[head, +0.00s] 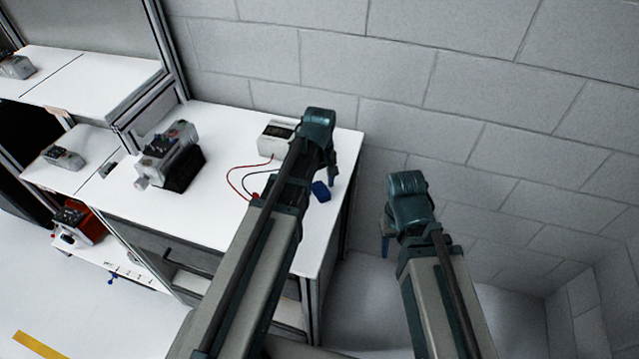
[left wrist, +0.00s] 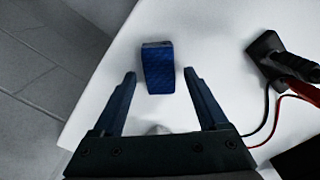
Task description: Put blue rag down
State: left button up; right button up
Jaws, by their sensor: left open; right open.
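The blue rag (head: 321,191) lies on the white tabletop (head: 230,125) near its right edge, as a small folded block. In the left wrist view the blue rag (left wrist: 158,70) rests on the table just beyond and between my fingertips, with no contact visible. My left gripper (head: 328,178) is above the table beside the rag; its open fingers (left wrist: 160,75) show clearly in the left wrist view. My right gripper (head: 386,240) hangs off the table to the right, over the floor, partly hidden behind its own wrist.
A white meter box (head: 276,138) with red and black leads stands behind my left arm. A grey servo motor (head: 168,152) sits further left on the table. A grey block wall (head: 450,90) rises behind. The table's right edge is close to the rag.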

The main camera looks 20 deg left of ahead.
aim_at(320, 187)
pick_arm(q)
notch_tip(320, 187, up, 12)
jog(key=p, duration=1.2)
jog(key=s+d+m+y, duration=0.1)
jog(key=s+d+m, duration=1)
jog(key=s, duration=0.4)
jog(key=shift+r+m, duration=0.2)
jog(key=shift+m, duration=0.5)
jog(key=shift+f, duration=0.1)
